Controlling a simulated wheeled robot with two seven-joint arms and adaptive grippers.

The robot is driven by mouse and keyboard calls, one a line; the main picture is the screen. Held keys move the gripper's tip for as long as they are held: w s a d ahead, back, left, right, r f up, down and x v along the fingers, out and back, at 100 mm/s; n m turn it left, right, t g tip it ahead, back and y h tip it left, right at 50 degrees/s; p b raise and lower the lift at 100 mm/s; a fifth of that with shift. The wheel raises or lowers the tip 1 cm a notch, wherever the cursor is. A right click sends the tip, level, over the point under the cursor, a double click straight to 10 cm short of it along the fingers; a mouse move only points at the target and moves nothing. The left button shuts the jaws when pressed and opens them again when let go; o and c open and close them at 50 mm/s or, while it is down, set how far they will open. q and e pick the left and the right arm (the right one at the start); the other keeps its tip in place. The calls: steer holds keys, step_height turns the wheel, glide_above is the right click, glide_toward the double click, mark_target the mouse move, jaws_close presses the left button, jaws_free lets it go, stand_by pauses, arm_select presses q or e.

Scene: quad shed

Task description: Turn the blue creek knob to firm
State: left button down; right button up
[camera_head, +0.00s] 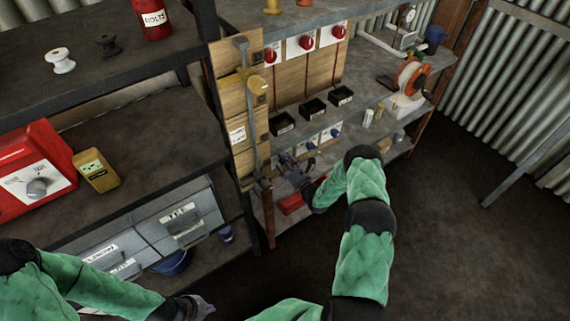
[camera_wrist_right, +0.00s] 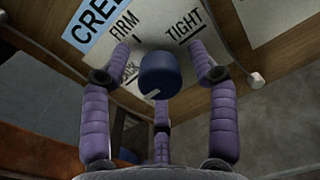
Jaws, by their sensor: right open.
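The blue creek knob (camera_wrist_right: 160,75) shows in the right wrist view, on a white plate marked FIRM, TIGHT and a partly hidden word ending in CK. A blue label (camera_wrist_right: 92,25) above reads "CREE", cut off. My right gripper (camera_wrist_right: 159,62) is open, with purple fingers on either side of the knob and one below; contact is unclear. In the head view my right gripper (camera_head: 291,168) is at the left end of the row of blue knobs. My left gripper (camera_head: 198,307) is low, its fingers unclear.
Two other blue knobs (camera_head: 310,147) (camera_head: 335,133) sit to the right. Black bins (camera_head: 312,108) and red knobs (camera_head: 306,42) are above. A wooden post with a metal bar (camera_head: 250,110) stands left of my right gripper.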

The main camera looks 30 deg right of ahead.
steer(key=c, duration=1.1)
steer(key=shift+c, duration=0.2)
steer(key=shift+m, duration=0.4)
steer(key=m+p, duration=0.1)
steer(key=m, duration=0.2)
steer(key=shift+m, duration=0.4)
steer(key=m, duration=0.4)
steer(key=shift+p, duration=0.35)
steer(key=m, duration=0.4)
steer(key=shift+m, duration=0.4)
steer(key=m, duration=0.3)
steer(key=shift+m, duration=0.4)
steer(key=shift+m+y, duration=0.3)
